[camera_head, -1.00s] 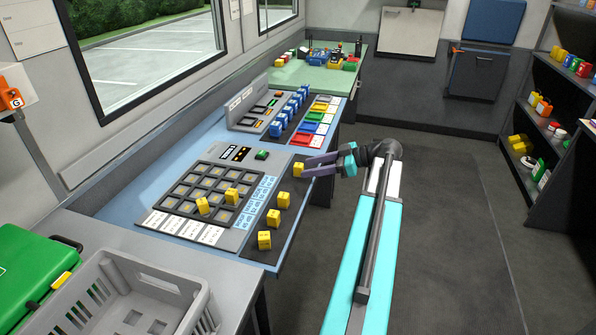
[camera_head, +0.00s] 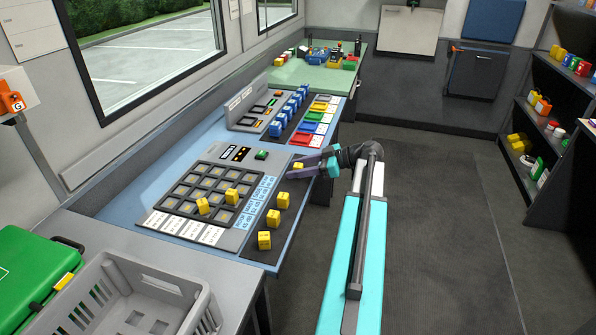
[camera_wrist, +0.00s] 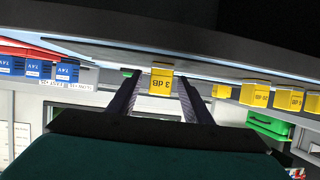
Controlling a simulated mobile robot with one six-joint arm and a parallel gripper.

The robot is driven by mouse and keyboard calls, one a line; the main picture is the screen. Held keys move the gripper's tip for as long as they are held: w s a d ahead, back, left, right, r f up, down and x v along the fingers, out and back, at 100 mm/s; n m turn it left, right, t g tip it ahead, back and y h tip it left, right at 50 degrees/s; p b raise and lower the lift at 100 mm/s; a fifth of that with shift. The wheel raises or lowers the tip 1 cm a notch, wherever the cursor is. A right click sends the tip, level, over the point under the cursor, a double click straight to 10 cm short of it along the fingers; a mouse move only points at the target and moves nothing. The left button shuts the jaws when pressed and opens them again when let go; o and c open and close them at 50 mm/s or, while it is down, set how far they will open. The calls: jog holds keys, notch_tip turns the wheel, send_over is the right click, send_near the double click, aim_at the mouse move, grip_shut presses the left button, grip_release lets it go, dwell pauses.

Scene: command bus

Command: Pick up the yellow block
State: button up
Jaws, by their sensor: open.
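A yellow block (camera_head: 298,166) sits at the far end of the dark strip along the right edge of the blue console. In the wrist view this yellow block (camera_wrist: 160,80) shows "3 dB", upside down, between my fingers. My gripper (camera_head: 300,168) is open, with one finger on each side of the block. I cannot tell whether the fingers touch it. Other yellow blocks stand nearer on the same strip: one (camera_head: 282,200), one (camera_head: 273,218) and one (camera_head: 264,240). Two more, one (camera_head: 231,196) and another (camera_head: 202,206), are in the dark grid panel (camera_head: 168,203).
Blue blocks (camera_head: 276,128) stand on the console's far part. A grey crate (camera_head: 190,288) and a green case (camera_head: 30,265) are at the near left. A shelf (camera_head: 545,150) with small items is at the right. The floor (camera_head: 440,240) right of my arm is clear.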

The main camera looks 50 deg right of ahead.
aim_at(299, 165)
jog(key=shift+c, duration=0.4)
jog(key=c, duration=1.1)
jog(key=shift+o, duration=0.2)
jog(key=shift+r, duration=0.15)
jog(key=shift+r, duration=0.85)
jog(key=shift+s+d+r, duration=0.1)
jog(key=shift+r, duration=0.75)
jog(key=s+d+b, duration=0.1)
jog(key=s+d, duration=0.2)
jog(key=s, duration=0.4)
jog(key=s+d+r+b, duration=0.1)
jog(key=s+d, duration=0.2)
jog(key=s, duration=0.4)
jog(key=shift+d+r, duration=0.15)
jog(key=shift+d, duration=0.2)
jog(key=shift+s, duration=0.1)
